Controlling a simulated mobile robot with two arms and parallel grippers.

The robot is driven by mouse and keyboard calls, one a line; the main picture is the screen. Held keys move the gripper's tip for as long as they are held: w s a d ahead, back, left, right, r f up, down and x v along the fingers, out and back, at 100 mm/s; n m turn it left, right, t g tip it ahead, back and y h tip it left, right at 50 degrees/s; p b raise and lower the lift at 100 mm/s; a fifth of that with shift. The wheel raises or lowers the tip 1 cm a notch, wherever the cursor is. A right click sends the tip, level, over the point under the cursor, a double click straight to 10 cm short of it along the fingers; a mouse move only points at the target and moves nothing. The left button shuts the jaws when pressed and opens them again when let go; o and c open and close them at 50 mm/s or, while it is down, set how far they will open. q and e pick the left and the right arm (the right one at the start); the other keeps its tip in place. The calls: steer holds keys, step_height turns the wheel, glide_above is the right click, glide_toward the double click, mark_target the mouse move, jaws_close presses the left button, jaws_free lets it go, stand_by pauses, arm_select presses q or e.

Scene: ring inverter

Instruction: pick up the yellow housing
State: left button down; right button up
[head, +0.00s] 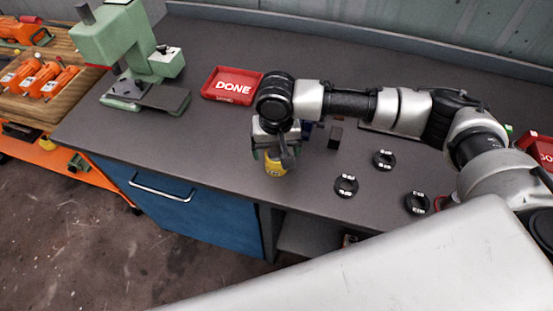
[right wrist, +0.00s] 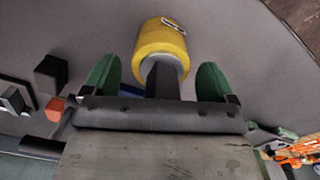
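The yellow housing (head: 275,168) is on the grey bench near its front edge, partly hidden by my right gripper (head: 270,153) above it. In the right wrist view the yellow housing (right wrist: 160,45) is a round yellow body with a small light-and-dark mark. My right gripper's two green fingers (right wrist: 157,80) are wide apart, with the housing centred just beyond their tips. A gap shows between each finger and the housing. A dark block shows between the fingers. My left gripper is not in view.
Several black rings (head: 346,186) lie on the bench to the right. A red DONE tray (head: 231,86) and a green press (head: 125,50) stand to the left. A small dark block (head: 335,137) is close to the right gripper. The bench's front left is clear.

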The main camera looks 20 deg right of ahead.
steer(key=c, duration=1.1)
steer(key=shift+r, duration=0.1)
steer(key=shift+c, duration=0.2)
